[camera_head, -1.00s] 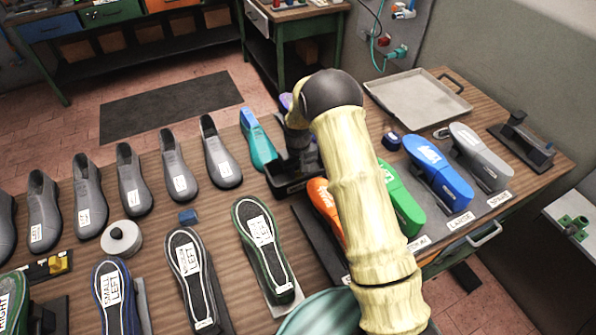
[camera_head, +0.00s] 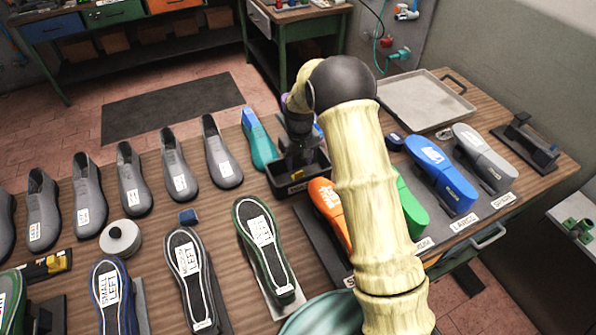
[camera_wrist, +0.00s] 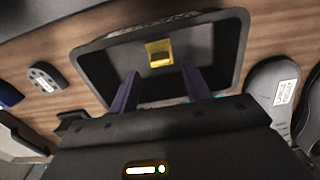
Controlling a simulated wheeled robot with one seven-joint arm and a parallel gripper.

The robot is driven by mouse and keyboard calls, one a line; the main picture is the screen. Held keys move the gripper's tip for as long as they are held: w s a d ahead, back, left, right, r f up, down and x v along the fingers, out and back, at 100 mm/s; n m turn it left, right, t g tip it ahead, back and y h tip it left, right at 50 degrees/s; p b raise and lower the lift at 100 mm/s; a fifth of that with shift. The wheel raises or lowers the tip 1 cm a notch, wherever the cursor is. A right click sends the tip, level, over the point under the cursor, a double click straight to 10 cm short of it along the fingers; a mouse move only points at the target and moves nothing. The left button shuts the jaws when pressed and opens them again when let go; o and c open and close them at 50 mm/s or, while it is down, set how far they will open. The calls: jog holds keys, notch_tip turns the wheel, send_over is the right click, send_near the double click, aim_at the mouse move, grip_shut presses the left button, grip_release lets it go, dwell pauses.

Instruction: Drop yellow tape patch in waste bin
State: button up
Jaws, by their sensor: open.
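The yellow tape patch (camera_wrist: 159,53) shows in the wrist view within the rim of a black open container, beyond my fingertips. The container (camera_wrist: 232,50), which I take for the waste bin, also shows in the head view as a low black box (camera_head: 318,182) on the bench. Whether the patch rests on its floor or against its wall I cannot tell. My gripper (camera_wrist: 161,83) is open above the container, with its two dark fingers apart and nothing between them. In the head view my gripper (camera_head: 299,150) partly hides the container's inside.
Grey shoe forms (camera_head: 222,155) stand left of the container. Orange (camera_head: 328,205), green and blue (camera_head: 440,175) lasts stand to the right. A metal tray (camera_head: 425,100) lies behind. Labelled soles (camera_head: 264,240) lie in front, and a round weight (camera_head: 120,238) stands at left.

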aim_at(300, 173)
notch_tip(300, 173, up, 6)
jog(key=b, duration=0.1)
jog(key=shift+r, duration=0.25)
jog(key=shift+s+d, duration=0.1)
dwell(0.4)
jog(key=s+d+r, duration=0.1)
jog(key=s+d, duration=0.1)
jog(key=s, duration=0.1)
jog(key=s+d+r+m+t, duration=0.1)
jog(key=s+d+r, duration=0.1)
jog(key=s+d, duration=0.1)
jog(key=s+d+r+m, duration=0.1)
jog(key=s+d+r, duration=0.1)
jog(key=s, duration=0.3)
jog(key=shift+s+d+r, duration=0.1)
jog(key=shift+s+d, duration=0.05)
jog(key=shift+d, duration=0.15)
jog(key=s+d+m, duration=0.1)
jog(key=s+d, duration=0.1)
jog(key=s, duration=0.5)
jog(key=s+d+m+t, duration=0.1)
jog(key=s+d, duration=0.1)
jog(key=s, duration=0.5)
jog(key=shift+s+d+r+m+t, duration=0.3)
